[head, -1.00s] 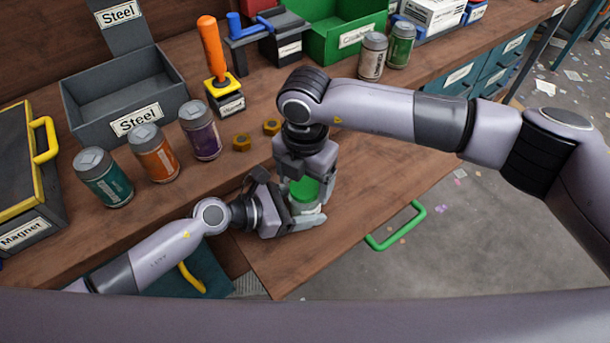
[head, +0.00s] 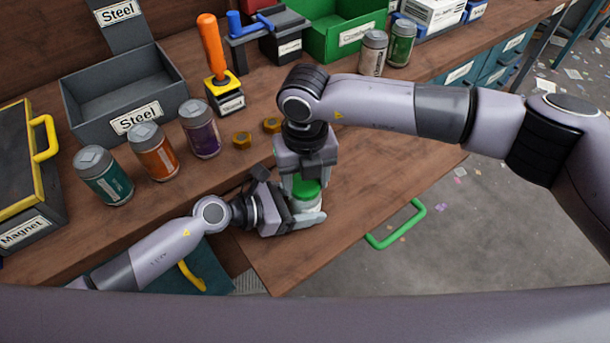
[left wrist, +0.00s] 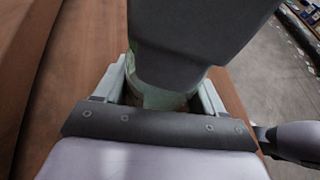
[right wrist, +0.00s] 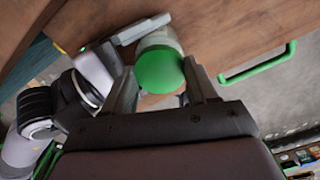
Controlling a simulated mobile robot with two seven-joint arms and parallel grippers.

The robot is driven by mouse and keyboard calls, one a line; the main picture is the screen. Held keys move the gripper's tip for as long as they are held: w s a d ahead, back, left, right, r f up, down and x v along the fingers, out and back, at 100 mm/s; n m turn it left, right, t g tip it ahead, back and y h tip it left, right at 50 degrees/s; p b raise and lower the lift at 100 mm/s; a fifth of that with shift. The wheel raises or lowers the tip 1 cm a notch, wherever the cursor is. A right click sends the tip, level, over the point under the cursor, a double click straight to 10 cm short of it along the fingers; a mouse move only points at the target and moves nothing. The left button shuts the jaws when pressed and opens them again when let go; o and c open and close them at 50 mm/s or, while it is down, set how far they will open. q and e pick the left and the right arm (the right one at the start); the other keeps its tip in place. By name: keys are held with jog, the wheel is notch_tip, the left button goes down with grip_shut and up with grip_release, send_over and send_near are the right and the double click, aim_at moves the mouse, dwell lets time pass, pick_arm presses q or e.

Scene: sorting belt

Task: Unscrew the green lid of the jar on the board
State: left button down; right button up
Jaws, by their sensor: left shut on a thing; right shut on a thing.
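The jar (head: 307,203) stands upright on the wooden board (head: 290,262). Its green lid (head: 306,188) is on top, and in the right wrist view the lid (right wrist: 159,71) shows as a round green disc. My left gripper (head: 306,219) is shut on the jar's body from the left side; in the left wrist view its fingers (left wrist: 163,95) flank the pale jar. My right gripper (head: 305,178) comes down from above and is shut on the lid, a finger on each side. Much of the jar is hidden by the grippers.
A grey Steel bin (head: 121,88), an orange-handled tool (head: 212,50) and a green bin (head: 338,28) stand behind. A green handle (head: 397,226) projects from the board's right edge.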

jog(key=n, duration=1.2)
jog(key=shift+n, duration=0.3)
jog(key=n, duration=0.4)
jog(key=shift+n, duration=0.3)
jog(key=n, duration=0.7)
jog(key=shift+r+n, duration=0.1)
jog(key=shift+n, duration=0.3)
jog(key=n, duration=0.4)
jog(key=shift+n, duration=0.3)
jog(key=n, duration=0.4)
